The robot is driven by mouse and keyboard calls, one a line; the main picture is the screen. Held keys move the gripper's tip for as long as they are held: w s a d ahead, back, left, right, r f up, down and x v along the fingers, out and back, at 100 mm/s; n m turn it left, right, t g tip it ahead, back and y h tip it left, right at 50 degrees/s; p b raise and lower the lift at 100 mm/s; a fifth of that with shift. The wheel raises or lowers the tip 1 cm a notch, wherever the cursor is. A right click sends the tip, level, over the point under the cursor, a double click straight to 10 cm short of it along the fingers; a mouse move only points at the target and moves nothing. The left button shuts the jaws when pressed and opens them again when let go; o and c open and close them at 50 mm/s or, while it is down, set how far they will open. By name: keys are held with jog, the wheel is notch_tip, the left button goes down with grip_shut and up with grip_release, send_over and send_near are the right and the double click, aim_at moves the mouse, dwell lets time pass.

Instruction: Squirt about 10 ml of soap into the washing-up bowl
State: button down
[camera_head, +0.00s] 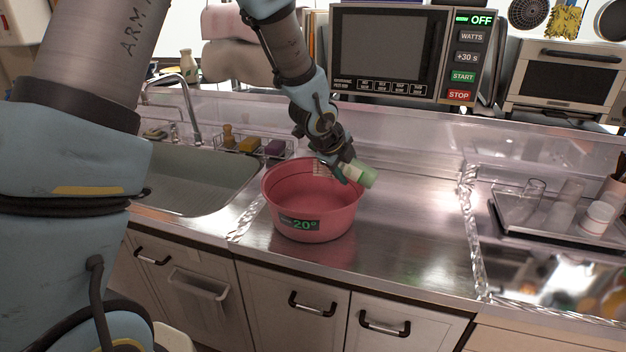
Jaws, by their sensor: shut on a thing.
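The washing-up bowl (312,222) is pink-red and stands on the steel counter right of the sink. A dark label on its front reads 20°. My gripper (345,168) is above the bowl's right rear part, shut on a green soap bottle (358,174). The bottle is tilted, with its pale green end pointing to the lower right near the bowl's right rim. Its other end is hidden by my gripper. I cannot tell whether any soap is coming out or lying in the bowl.
A sink (200,185) with a tap (185,70) is on the left. A rack (262,150) with a brush and sponges stands behind the bowl. A tray (540,228) with glasses is at the right. The counter (415,225) right of the bowl is clear. A microwave (390,50) stands behind.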

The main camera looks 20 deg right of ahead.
jog(key=shift+p, duration=0.3)
jog(key=shift+s+d+n+g+h+p, duration=0.4)
jog(key=shift+g+p, duration=0.3)
jog(key=shift+p, duration=1.1)
dwell(0.7)
jog(key=shift+s+d+r+g+h+p, duration=0.15)
jog(key=shift+r+g+h+p, duration=0.3)
jog(key=shift+p, duration=1.2)
dwell(0.6)
jog(key=f+b, duration=0.1)
jog(key=b, duration=0.1)
jog(key=shift+f+t+b, duration=0.2)
jog(key=shift+t+b, duration=0.05)
jog(key=shift+b, duration=0.15)
jog(key=shift+f+y+b, duration=0.35)
jog(key=shift+b, duration=0.55)
jog(key=t+y+b, duration=0.1)
jog(key=b, duration=0.2)
jog(key=shift+w+a+m, duration=0.35)
jog(key=shift+a+m, duration=0.05)
jog(key=shift+w+a+r+t, duration=0.15)
jog(key=shift+r+t, duration=0.15)
jog(key=shift+r, duration=0.15)
jog(key=shift+b, duration=0.3)
